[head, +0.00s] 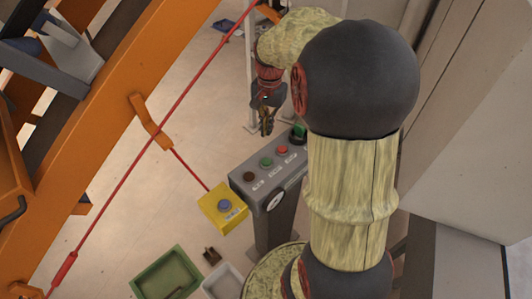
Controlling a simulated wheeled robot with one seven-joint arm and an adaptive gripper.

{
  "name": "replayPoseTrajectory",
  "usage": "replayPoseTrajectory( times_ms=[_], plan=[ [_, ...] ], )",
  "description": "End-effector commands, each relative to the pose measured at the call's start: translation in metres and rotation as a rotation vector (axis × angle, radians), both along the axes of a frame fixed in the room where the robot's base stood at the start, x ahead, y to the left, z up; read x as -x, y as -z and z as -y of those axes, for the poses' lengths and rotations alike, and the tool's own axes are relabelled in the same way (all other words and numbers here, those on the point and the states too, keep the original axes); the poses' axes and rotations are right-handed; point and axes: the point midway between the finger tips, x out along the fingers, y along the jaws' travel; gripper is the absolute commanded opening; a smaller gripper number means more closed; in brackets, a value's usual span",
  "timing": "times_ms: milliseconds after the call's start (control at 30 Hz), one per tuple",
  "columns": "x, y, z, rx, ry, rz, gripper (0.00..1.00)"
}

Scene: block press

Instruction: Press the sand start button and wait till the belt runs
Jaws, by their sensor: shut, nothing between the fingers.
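A grey control console (272,215) stands on a post in the middle of the head view. Its sloped top has a dark brown button (249,176), a green button (266,162) and a red button (281,149) in a row, plus a green switch or knob (299,131) at the far end. The small labels are too blurred to read, so I cannot tell which is the sand start button. My gripper (266,131) is shut and empty, pointing down beyond the console in the picture. It appears apart from the buttons.
A yellow box (222,208) with a blue-grey button adjoins the console's left end. A red pull cord (150,140) runs along the orange conveyor frame (110,110) at left. A green tray (166,272) and a pale tray (222,281) lie below. A grey cabinet (475,130) stands right.

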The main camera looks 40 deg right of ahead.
Motion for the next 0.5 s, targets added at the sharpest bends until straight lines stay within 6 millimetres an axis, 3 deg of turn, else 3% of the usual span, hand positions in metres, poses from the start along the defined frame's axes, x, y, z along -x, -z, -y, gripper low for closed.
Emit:
replayPoseTrajectory(
  times_ms=[167, 500],
  plan=[
    [0.0, 0.014, -0.001, -0.001, -0.001, -0.002, 0.0],
    [0.0, 0.078, -0.003, -0.002, -0.001, -0.003, 0.0]
  ],
)
